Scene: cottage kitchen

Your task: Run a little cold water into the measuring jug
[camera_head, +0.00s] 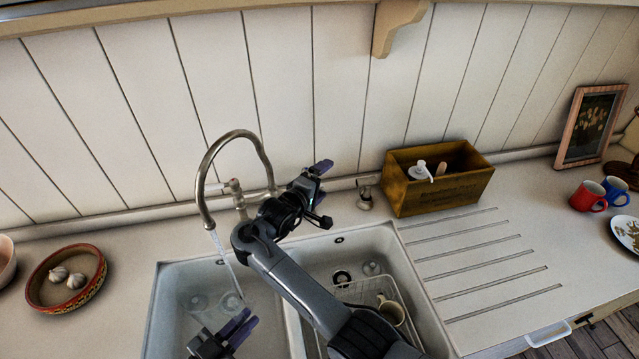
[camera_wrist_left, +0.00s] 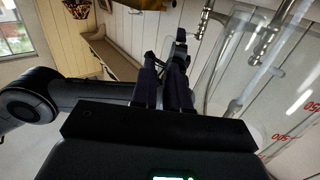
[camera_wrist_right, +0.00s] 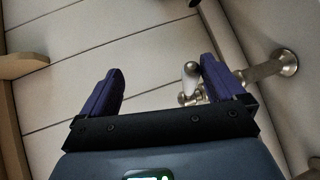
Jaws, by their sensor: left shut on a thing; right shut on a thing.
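The curved metal tap (camera_head: 215,165) stands behind the sink, and a thin stream of water (camera_head: 228,262) falls from its spout into the left basin. My left gripper (camera_head: 238,328) is low over the left basin. In the left wrist view its fingers (camera_wrist_left: 176,65) are close together on the clear measuring jug (camera_wrist_left: 285,95), which has red markings. The jug is hard to make out in the head view; its water level is unclear. My right gripper (camera_head: 318,193) is beside the tap.
The right basin holds a wire rack with a cream mug (camera_head: 391,311). A wooden box (camera_head: 437,185) with a soap pump stands behind the grooved drainer. A small metal fitting (camera_head: 365,194) stands left of the box. A bowl of garlic (camera_head: 66,298) is at the left.

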